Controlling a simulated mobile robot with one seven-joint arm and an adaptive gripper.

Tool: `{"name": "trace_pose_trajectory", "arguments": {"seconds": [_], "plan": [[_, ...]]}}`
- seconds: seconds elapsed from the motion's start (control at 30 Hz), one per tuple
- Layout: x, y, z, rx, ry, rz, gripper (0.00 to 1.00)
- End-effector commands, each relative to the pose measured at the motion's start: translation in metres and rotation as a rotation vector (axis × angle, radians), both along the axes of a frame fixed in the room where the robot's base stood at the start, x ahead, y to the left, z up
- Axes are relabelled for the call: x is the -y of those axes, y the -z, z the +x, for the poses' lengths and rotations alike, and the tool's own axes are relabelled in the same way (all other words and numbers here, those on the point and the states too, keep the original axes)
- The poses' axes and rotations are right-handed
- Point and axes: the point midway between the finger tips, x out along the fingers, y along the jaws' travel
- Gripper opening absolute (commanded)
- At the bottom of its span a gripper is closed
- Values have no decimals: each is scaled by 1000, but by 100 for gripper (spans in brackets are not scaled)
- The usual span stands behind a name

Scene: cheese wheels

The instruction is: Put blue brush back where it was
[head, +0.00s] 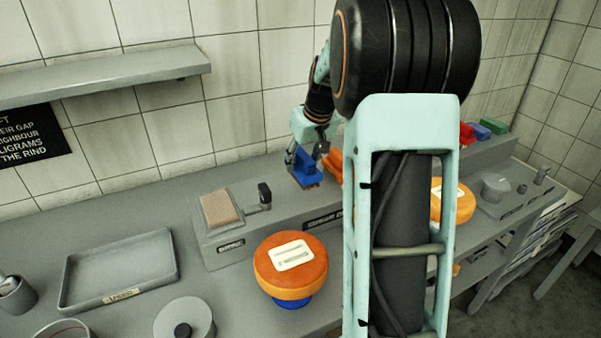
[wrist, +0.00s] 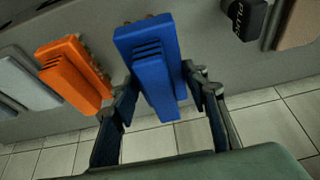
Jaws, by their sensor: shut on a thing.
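My gripper (head: 309,170) is shut on the blue brush (head: 302,160) over the raised grey ledge (head: 222,248) at the back of the bench. In the wrist view the blue brush (wrist: 148,65) sits between my two fingers (wrist: 160,88), its bristles at the far end. An orange brush (wrist: 72,72) is to its left, apart from it; in the head view this orange brush (head: 333,165) is partly hidden by my arm. I cannot tell whether the blue brush touches the ledge.
A tan pad (head: 219,208) and a black-headed tool (head: 265,194) lie on the ledge to the left. A cheese wheel (head: 290,265) stands in front on a blue base. A second wheel (head: 460,205) is partly behind my arm. An empty grey tray (head: 120,268) is at left.

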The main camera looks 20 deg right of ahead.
Motion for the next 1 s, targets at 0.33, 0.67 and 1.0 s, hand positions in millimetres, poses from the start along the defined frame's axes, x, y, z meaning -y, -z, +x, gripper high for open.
{"name": "trace_pose_trajectory", "arguments": {"seconds": [0.33,0.67,1.0], "plan": [[3,39,8,0,0,0,19],[3,40,8,1,0,0,19],[3,43,7,0,0,0,59]]}}
